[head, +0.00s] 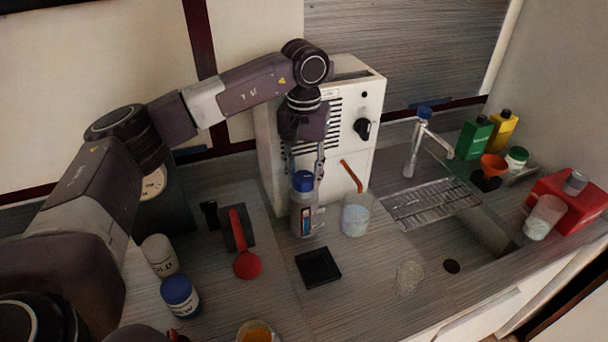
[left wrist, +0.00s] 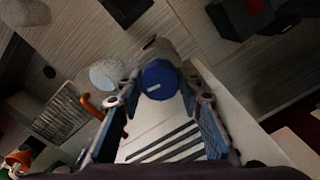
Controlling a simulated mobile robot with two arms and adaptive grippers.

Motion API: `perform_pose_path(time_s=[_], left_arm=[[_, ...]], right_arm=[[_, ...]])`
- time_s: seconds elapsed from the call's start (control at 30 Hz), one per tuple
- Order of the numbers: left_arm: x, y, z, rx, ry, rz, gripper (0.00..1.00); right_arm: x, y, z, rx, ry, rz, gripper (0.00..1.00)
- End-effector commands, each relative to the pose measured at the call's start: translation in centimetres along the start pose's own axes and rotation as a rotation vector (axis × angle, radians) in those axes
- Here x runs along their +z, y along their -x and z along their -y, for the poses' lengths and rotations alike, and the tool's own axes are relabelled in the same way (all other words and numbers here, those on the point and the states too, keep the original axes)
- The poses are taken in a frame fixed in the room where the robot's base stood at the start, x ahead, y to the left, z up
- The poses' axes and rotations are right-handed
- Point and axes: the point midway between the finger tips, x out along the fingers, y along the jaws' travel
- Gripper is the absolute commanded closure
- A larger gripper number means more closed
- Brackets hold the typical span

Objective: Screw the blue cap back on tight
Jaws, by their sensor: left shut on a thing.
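The blue cap (head: 304,181) sits at the top of a clear bottle (head: 303,218), which stands upright on the counter in front of a white machine. My left gripper (head: 305,174) points down over the bottle from above, its fingers on either side of the cap. In the left wrist view the blue cap (left wrist: 160,79) lies between the fingertips of my left gripper (left wrist: 160,88), which is shut on it. The bottle's pale body (left wrist: 158,48) shows behind the cap. How the threads sit is hidden. My right gripper is not in view.
A black square pad (head: 317,267) lies in front. The white machine (head: 350,110) is close behind. A blue-lidded jar (head: 180,297) and a red-handled tool (head: 243,250) are left.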

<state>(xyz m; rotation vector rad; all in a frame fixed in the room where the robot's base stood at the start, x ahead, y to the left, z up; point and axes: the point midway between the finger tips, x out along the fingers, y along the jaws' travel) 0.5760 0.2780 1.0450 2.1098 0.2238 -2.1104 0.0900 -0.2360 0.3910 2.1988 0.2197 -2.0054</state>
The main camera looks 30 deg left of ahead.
Motion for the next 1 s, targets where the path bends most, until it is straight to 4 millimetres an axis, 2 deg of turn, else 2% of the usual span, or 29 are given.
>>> perform_pose_path(time_s=[0.3,0.33,0.5,0.83,1.0], left_arm=[[0.0,0.1,0.0,0.001,-0.062,-0.001,0.88],[0.0,0.1,0.0,0.001,-0.062,-0.002,0.65],[0.0,0.1,0.0,0.001,-0.06,-0.001,0.46],[0.0,0.3,0.0,0.001,-0.059,-0.002,0.46],[-0.1,2.6,-0.1,0.002,-0.059,-0.004,0.46]], right_arm=[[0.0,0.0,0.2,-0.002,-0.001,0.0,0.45],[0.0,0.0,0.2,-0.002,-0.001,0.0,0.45],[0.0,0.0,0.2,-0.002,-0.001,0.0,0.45],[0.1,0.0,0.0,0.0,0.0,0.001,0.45],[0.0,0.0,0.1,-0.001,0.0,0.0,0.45]])
